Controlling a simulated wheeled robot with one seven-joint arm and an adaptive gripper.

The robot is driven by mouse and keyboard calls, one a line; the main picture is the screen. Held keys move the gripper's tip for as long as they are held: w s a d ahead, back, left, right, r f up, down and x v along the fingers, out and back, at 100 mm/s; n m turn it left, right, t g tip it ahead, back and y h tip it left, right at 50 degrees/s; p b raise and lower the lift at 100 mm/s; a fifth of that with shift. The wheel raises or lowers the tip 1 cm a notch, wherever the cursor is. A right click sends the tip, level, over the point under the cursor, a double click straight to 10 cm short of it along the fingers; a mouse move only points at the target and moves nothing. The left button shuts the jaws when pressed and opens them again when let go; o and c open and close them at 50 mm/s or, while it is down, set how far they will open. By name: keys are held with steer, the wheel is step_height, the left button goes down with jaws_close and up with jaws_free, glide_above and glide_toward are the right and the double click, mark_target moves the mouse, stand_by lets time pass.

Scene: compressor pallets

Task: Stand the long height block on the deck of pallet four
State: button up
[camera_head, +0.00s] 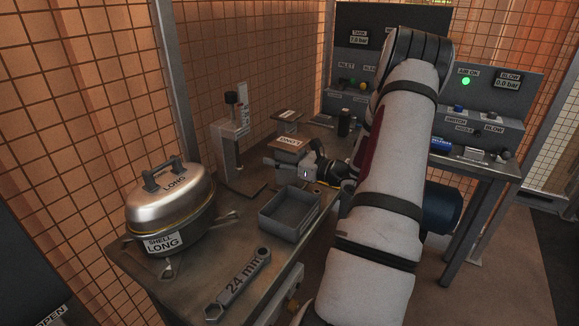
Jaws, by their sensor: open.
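A block with a brown top (289,145) and a white label stands on the bench near the wall. The label looks like LONG, but it is small and turned. My gripper (318,168) is low over the bench, just in front and to the right of this block. It is open, with its fingers partly hidden by my arm. I cannot tell whether it touches the block. A pale grey piece (285,171) lies beside the gripper. No pallet marked four can be made out in this view.
A metal pot marked SHELL LONG (168,215) stands at the left of the bench. An open grey tray (290,216), a 24 mm wrench (238,284) and an upright grey stand (236,150) are nearby. A panel with gauges (480,95) rises behind. A mesh wall borders the bench.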

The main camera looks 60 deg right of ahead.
jaws_close()
steer(key=shift+r, duration=0.15)
